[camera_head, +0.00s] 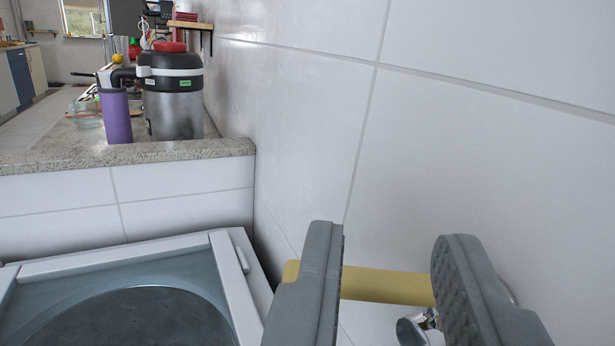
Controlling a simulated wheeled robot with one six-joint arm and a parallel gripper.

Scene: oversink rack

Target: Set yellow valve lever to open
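The yellow valve lever (388,286) is a straight bar lying roughly level near the tiled wall at the lower right. Part of it passes behind the left finger, and a short end shows left of that finger. My gripper (392,290) is open, with its two grey fingers apart and the middle of the lever showing between them. I cannot tell whether either finger touches the lever. A chrome valve fitting (415,328) shows below the lever, partly hidden by the right finger.
A white-framed, glass-topped appliance (235,270) stands at the lower left, close to the left finger. Behind it, a stone counter (60,160) holds a purple tumbler (116,118) and a steel-and-black canister (172,105). The white tiled wall (480,160) fills the right side.

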